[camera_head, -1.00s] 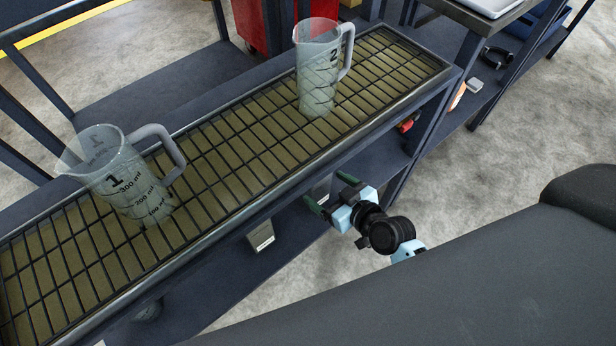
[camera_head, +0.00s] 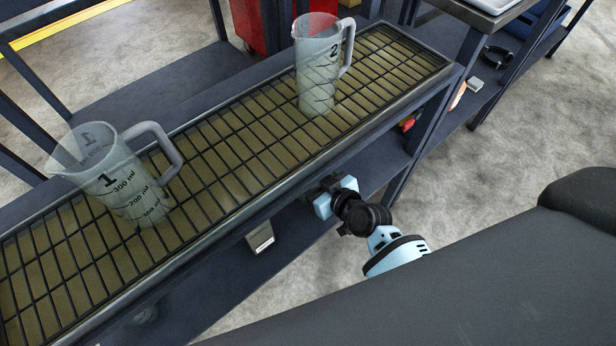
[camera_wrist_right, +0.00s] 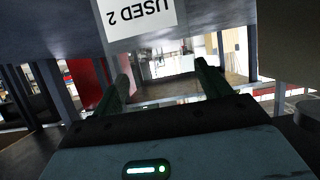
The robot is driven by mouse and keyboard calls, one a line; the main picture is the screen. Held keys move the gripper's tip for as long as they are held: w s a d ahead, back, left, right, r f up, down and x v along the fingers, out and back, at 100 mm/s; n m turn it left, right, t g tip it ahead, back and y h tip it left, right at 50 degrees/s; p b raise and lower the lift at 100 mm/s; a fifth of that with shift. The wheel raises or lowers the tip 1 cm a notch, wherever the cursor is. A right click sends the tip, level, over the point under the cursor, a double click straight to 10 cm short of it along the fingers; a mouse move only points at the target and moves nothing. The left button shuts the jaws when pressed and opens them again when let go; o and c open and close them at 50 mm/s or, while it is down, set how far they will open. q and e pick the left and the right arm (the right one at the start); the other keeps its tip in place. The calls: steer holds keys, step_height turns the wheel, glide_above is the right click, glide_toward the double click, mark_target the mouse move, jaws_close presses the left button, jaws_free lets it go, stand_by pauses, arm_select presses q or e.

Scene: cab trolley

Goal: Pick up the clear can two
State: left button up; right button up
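The clear can two (camera_head: 318,75) is a clear measuring jug marked 2. It stands upright on the grated top of the trolley (camera_head: 215,215), its handle toward the right. A second clear jug marked 1 (camera_head: 112,182) stands on the grate at the left. My right gripper (camera_wrist_right: 163,76) is low beside the trolley's near side, below the grate and apart from both jugs. In the right wrist view its two green fingers are spread with nothing between them. In the head view its fingertips are hidden by the trolley edge. My left gripper is not in view.
A white label reading "USED 2" (camera_wrist_right: 140,17) shows upside down above my right gripper in the wrist view. A lower shelf (camera_head: 180,300) holds a small pale box (camera_head: 260,238). A red container (camera_head: 246,22) is behind. The grate between the jugs is clear.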

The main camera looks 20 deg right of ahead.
steer(key=c, duration=1.2)
steer(key=f+p+v, duration=0.1)
steer(key=p+v, duration=0.1)
steer(key=v, duration=1.4)
steer(key=shift+s+d, duration=0.45)
steer(key=shift+s, duration=0.05)
